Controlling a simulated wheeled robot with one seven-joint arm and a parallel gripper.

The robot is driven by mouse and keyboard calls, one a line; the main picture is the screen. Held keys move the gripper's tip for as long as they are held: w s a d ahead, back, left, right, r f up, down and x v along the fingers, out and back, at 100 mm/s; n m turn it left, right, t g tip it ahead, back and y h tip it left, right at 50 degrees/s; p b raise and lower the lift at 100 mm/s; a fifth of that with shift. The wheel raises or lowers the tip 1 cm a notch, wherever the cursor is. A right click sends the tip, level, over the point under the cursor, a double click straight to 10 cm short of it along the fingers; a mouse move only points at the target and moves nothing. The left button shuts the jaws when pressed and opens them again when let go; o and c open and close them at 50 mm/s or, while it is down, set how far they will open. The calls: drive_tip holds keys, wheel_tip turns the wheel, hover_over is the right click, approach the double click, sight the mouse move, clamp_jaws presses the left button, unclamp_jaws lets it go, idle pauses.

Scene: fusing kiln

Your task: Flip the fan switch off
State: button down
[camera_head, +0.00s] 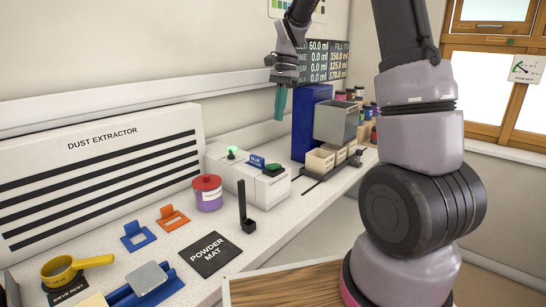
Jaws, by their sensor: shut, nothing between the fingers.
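My gripper (280,112) hangs above the bench with its teal fingers pointing down and shut, with nothing held. It is in the air over the back of a white box (236,184), apart from everything in the picture. The white box has a lit green knob (232,152), a small blue plate (257,161) and a dark green block (274,170) on top. No part is readable as a fan switch, and I cannot tell its position. The dust extractor (100,145) is a white slatted panel at the left.
A black upright post (242,205) stands on the bench in front of the box. A tall blue block (311,120) stands behind.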

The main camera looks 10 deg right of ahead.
sight(272, 165)
idle(0.3)
drive_tip(key=x, duration=1.4)
drive_tip(key=shift+s+a+f+h, duration=0.2)
drive_tip(key=shift+f+h, duration=0.1)
drive_tip(key=shift+h, duration=0.1)
drive_tip(key=shift+w+d, duration=0.1)
drive_tip(key=shift+d, duration=0.1)
drive_tip(key=shift+w+d+r, duration=0.1)
drive_tip(key=shift+w+d, duration=0.4)
drive_tip(key=shift+d, duration=0.2)
